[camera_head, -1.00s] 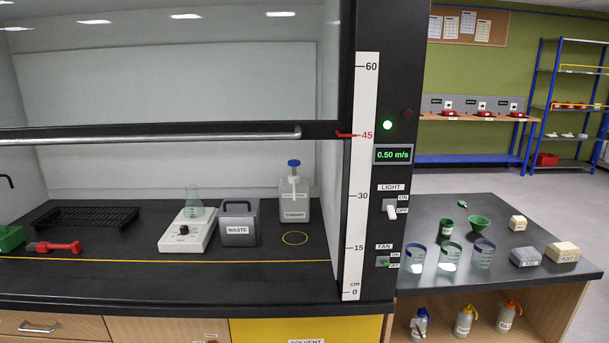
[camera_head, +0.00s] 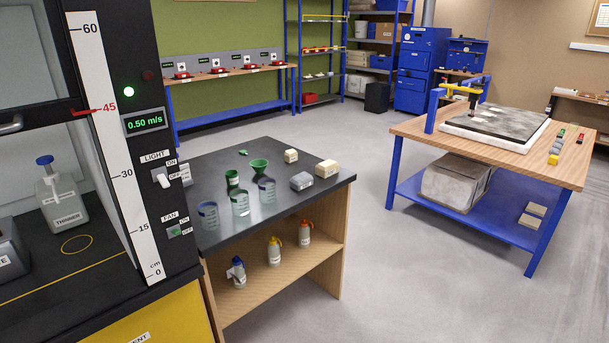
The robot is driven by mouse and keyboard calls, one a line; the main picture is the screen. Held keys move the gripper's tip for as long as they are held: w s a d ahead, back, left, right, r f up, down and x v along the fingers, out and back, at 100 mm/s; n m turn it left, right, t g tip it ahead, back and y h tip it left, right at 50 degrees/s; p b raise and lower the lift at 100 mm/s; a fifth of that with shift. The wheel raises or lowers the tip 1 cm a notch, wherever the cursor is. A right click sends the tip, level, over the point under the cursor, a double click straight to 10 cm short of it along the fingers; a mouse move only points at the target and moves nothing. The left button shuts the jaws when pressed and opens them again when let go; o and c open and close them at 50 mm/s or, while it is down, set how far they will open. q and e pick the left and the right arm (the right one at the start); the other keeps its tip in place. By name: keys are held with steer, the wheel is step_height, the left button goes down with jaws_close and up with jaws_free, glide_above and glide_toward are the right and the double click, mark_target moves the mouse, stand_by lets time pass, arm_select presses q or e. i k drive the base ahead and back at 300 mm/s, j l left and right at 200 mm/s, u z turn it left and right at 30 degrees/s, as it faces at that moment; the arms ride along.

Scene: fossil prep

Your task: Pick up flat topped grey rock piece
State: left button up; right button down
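A grey rock piece (camera_head: 301,181) with a flat-looking top sits on the dark side bench, near its right front part. A cream rock piece (camera_head: 326,168) stands to its right, close to the bench's right edge. A smaller cream block (camera_head: 291,156) stands behind them. Labels on the pieces are too small to read. Neither of my grippers is in view, so I cannot tell their state.
Clear beakers (camera_head: 240,202), a green funnel (camera_head: 259,166) and a green cup (camera_head: 232,178) stand on the dark bench (camera_head: 290,212). The fume hood is at left. A wooden table (camera_head: 565,168) with blue legs stands at right. Grey floor (camera_head: 375,250) between is clear.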

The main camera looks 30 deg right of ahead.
mark_target(303, 180)
steer(key=z, duration=1)
steer(key=i+l, duration=0.55)
steer(key=i, duration=0.15)
steer(key=j+u, duration=0.05)
